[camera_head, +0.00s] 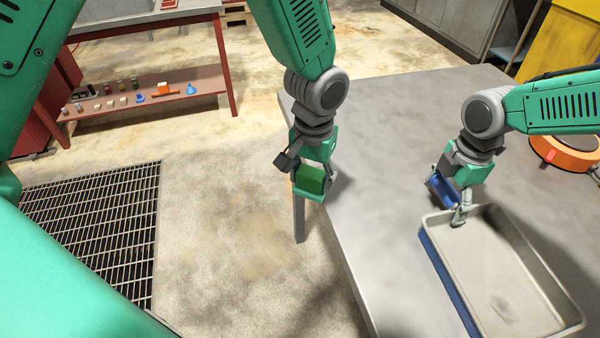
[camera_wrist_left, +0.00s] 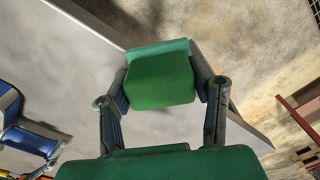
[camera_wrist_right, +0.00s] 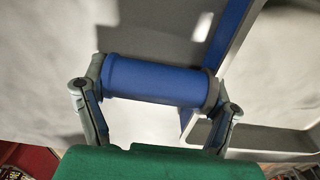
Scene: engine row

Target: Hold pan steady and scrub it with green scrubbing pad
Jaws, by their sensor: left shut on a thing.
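The green scrubbing pad (camera_head: 309,181) is a small block in my left gripper (camera_head: 309,176), which is shut on it above the table's left edge. The pad (camera_wrist_left: 160,80) also shows between the fingers in the left wrist view. The pan (camera_head: 508,290) is a shallow grey rectangular tray with a blue outer side, on the table at the lower right. My right gripper (camera_head: 449,190) is at the pan's upper left corner, with one finger over the rim. A blue cylinder (camera_wrist_right: 155,78) spans between its fingertips. I cannot tell whether the cylinder is joined to the pan.
The grey table (camera_head: 375,130) is clear between the left gripper and the pan. An orange round thing (camera_head: 562,152) lies behind the pan at the right. A red bench (camera_head: 140,100) with several small items on its shelf stands at the back left. A floor grate (camera_head: 95,225) lies at the left.

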